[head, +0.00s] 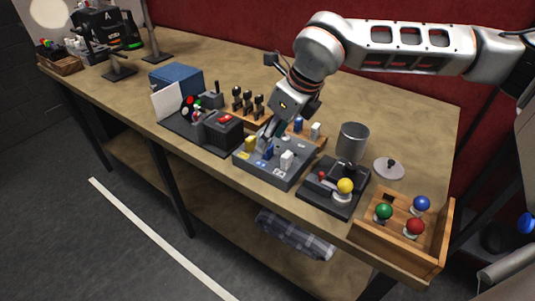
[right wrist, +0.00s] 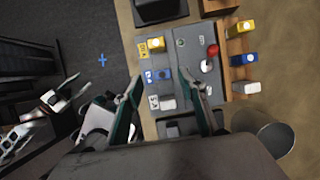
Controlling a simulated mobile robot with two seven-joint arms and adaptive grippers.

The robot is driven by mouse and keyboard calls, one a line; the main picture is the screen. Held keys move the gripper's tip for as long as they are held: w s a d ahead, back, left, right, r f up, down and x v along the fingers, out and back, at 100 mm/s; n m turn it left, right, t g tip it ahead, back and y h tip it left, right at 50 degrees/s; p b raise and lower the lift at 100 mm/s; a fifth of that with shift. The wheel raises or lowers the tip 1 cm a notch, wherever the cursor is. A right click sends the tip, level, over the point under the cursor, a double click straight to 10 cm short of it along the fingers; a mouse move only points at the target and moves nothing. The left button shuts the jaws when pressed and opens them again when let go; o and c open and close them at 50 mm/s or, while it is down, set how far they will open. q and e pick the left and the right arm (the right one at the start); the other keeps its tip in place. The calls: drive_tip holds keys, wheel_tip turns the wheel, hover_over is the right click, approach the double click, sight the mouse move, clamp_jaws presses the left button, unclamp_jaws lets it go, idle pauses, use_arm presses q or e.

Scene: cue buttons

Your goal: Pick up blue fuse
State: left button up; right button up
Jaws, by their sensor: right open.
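A grey fuse panel (head: 272,176) stands on the workbench with a yellow, a blue and a white fuse in a row. Its blue fuse (head: 268,152) is in the middle; it also shows in the right wrist view (right wrist: 163,75). A wooden rack behind holds another blue fuse (head: 298,124), also seen in the right wrist view (right wrist: 243,59). My right gripper (head: 268,136) is over the panel, pointing down. In the right wrist view its open fingers (right wrist: 160,82) appear on either side of the panel's blue fuse, with nothing held. Remaining height is unclear.
A red-knobbed lever (right wrist: 211,52) stands on the panel between the fuse rows. The rack also holds a white fuse (head: 315,130) and a yellow one (right wrist: 243,27). A dark joystick base (head: 333,193), a grey cylinder (head: 353,143) and a wooden tray (head: 398,243) are to the right.

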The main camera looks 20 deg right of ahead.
drive_tip(key=x, duration=0.4)
drive_tip(key=shift+w+d+f, duration=0.1)
drive_tip(key=shift+d+f, duration=0.05)
drive_tip(key=shift+f, duration=0.3)
clamp_jaws()
drive_tip(key=shift+r, duration=0.1)
wheel_tip(320, 180, up, 20)
drive_tip(key=shift+p, duration=0.35)
